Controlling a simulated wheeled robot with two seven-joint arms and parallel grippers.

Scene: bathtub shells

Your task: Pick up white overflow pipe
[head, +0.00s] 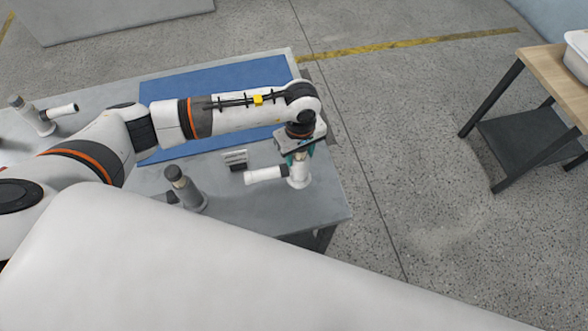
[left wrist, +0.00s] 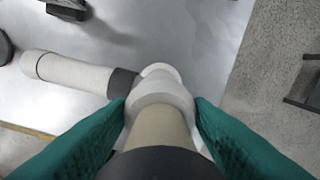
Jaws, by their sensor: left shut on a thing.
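The white overflow pipe (head: 265,174) is at the right end of the grey table in the head view, with a white side branch pointing left. My left gripper (head: 300,152) is over its upright part from above. In the left wrist view the teal fingers of my left gripper (left wrist: 160,112) press on both sides of the upright part, shut on it. The pipe's side branch (left wrist: 75,73) runs to the left there, with a dark band near the joint. Whether the base touches the table is hard to tell. My right gripper is not in view.
A dark-capped upright pipe (head: 184,188) stands left of the held pipe. Another pipe with a white branch (head: 45,113) is at the table's far left. A blue mat (head: 180,88) covers the back. A wooden-topped table (head: 548,72) stands right.

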